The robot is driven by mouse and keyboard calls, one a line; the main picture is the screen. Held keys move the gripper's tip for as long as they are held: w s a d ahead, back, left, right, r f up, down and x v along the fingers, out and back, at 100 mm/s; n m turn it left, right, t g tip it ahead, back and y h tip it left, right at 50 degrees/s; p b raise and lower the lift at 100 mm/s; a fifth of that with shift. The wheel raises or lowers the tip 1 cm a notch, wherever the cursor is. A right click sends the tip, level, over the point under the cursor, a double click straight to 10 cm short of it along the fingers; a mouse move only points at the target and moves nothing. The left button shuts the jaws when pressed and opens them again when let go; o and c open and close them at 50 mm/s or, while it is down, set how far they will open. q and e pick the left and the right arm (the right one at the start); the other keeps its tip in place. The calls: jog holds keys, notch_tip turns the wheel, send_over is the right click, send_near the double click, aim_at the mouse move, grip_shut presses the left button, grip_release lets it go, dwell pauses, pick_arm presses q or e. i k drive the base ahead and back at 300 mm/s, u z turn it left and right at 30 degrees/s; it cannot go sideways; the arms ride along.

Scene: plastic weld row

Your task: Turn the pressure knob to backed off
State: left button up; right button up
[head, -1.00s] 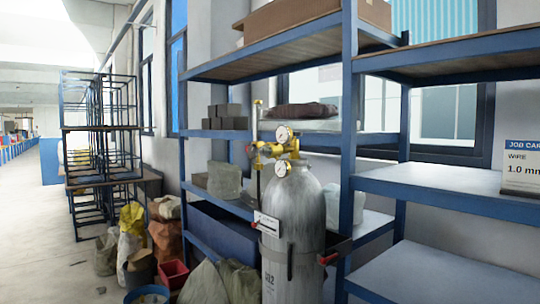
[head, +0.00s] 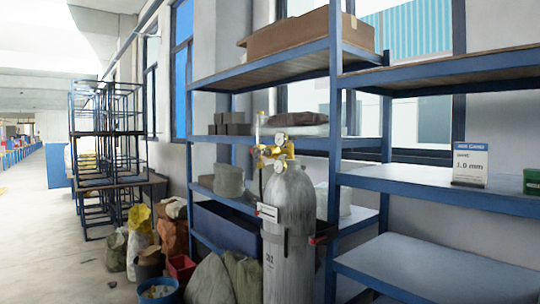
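A grey gas cylinder (head: 292,225) stands upright in front of the blue shelving in the head view. A yellow brass regulator (head: 272,152) with two round white gauges (head: 280,139) sits on top of it. A clear upright tube (head: 258,128) rises at the regulator's left. The pressure knob is too small to make out clearly, so its setting cannot be read. Neither of my grippers is in view.
Blue shelving (head: 433,192) fills the right side, with a job card (head: 470,164) and a green box (head: 531,181). Sacks (head: 172,234), a red bin (head: 181,267) and a blue bucket (head: 160,291) crowd the floor left of the cylinder. Open floor (head: 50,245) lies far left.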

aim_at(256, 153)
jog(key=u, duration=0.2)
jog(key=i, duration=0.9)
jog(key=u, duration=0.35)
jog(key=k, duration=1.05)
jog(key=u, duration=1.15)
jog(key=i, duration=1.45)
jog(key=z, duration=0.55)
jog(key=i, duration=1.1)
jog(key=z, duration=1.1)
jog(key=i, duration=0.25)
